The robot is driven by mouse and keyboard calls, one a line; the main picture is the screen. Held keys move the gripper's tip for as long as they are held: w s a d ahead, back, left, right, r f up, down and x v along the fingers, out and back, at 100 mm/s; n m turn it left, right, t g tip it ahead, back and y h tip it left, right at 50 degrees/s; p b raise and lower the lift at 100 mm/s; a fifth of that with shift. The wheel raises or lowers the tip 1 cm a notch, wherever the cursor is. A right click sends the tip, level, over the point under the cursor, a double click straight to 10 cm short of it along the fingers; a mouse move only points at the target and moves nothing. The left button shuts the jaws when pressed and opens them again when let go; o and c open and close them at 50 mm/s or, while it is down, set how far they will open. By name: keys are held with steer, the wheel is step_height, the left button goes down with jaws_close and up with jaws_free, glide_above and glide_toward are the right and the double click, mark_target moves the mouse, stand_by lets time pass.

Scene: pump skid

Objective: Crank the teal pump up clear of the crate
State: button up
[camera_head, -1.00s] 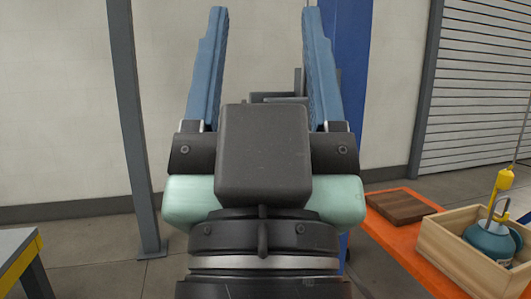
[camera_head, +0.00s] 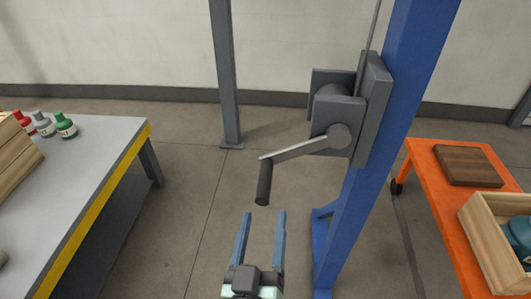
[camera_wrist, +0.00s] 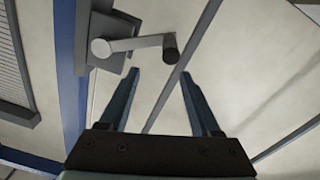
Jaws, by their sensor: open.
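The winch (camera_head: 338,112) is a grey box on a blue post. Its crank arm (camera_head: 300,149) reaches left and ends in a black grip (camera_head: 263,183) that hangs down. In the wrist view the grip (camera_wrist: 170,48) shows end-on, beyond my fingertips. My gripper (camera_head: 264,214) is open and empty, just below the grip in the head view; the fingers (camera_wrist: 160,75) do not surround it. The teal pump (camera_head: 522,238) sits in a wooden crate (camera_head: 484,243) at the right edge, mostly cut off by the frame. Its hook is out of view.
An orange cart (camera_head: 425,170) carries the crate and a brown wooden block (camera_head: 469,166). A grey table (camera_head: 95,155) with several bottles is at the left. The blue post (camera_head: 393,115) stands right of my gripper.

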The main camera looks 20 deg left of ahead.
mark_target(265, 180)
steer(key=shift+s+a+f+n+g+y, duration=0.35)
steer(key=shift+s+f, duration=0.25)
steer(key=shift+f, duration=0.1)
steer(key=p+x, duration=0.2)
steer(key=x, duration=1)
steer(key=shift+w+p, duration=0.3)
steer(key=shift+p, duration=0.05)
jaws_close()
stand_by(0.5)
